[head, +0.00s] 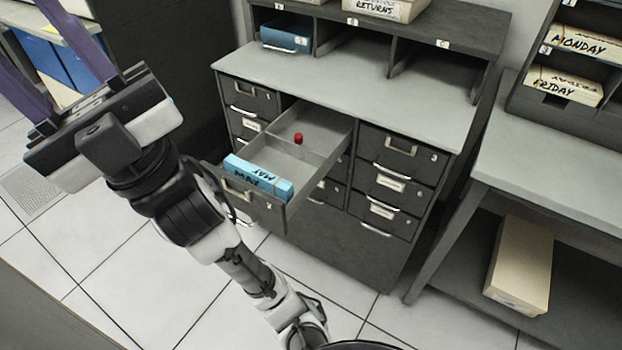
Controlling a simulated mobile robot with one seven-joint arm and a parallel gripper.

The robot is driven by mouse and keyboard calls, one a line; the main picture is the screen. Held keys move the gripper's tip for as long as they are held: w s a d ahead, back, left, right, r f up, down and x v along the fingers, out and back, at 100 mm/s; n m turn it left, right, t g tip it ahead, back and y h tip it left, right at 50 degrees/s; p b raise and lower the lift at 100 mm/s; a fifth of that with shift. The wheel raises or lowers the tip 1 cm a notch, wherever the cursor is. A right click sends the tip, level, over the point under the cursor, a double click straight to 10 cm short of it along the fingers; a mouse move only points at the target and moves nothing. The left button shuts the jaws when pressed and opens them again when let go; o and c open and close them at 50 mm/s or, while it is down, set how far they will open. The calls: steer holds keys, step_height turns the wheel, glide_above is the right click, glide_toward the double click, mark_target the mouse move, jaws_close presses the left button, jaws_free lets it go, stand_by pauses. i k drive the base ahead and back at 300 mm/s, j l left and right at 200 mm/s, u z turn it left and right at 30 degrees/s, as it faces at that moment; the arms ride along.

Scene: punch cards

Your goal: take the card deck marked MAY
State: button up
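The light blue card deck marked MAY (258,178) lies in the front of a pulled-out drawer (327,140) of the grey cabinet. MAY is written on its top and its front side. The deck sits against the drawer front. My gripper (28,35) is at the upper left, well apart from the deck and drawer. Its two purple fingers are spread apart with nothing seen held between them; their tips run to or past the picture edge.
A small red object (298,138) is farther back in the drawer. The cabinet top (345,80) is bare. A table (560,170) stands at right, with a cream box (520,265) below.

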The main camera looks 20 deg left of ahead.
mark_target(277, 187)
steer(key=j+z, duration=0.85)
steer(key=k+j+z, duration=0.15)
steer(key=j, duration=0.15)
steer(key=k+j+z, duration=0.15)
steer(key=j, duration=0.15)
steer(key=j+z, duration=0.15)
steer(key=k+j, duration=0.2)
steer(key=j, duration=0.2)
steer(key=k+j, duration=0.15)
steer(key=j, duration=0.25)
steer(key=k+j+z, duration=0.1)
steer(key=j, duration=0.25)
steer(key=k+j, duration=0.3)
steer(key=k+j+z, duration=0.1)
steer(key=j, duration=0.35)
steer(key=i+j, duration=0.25)
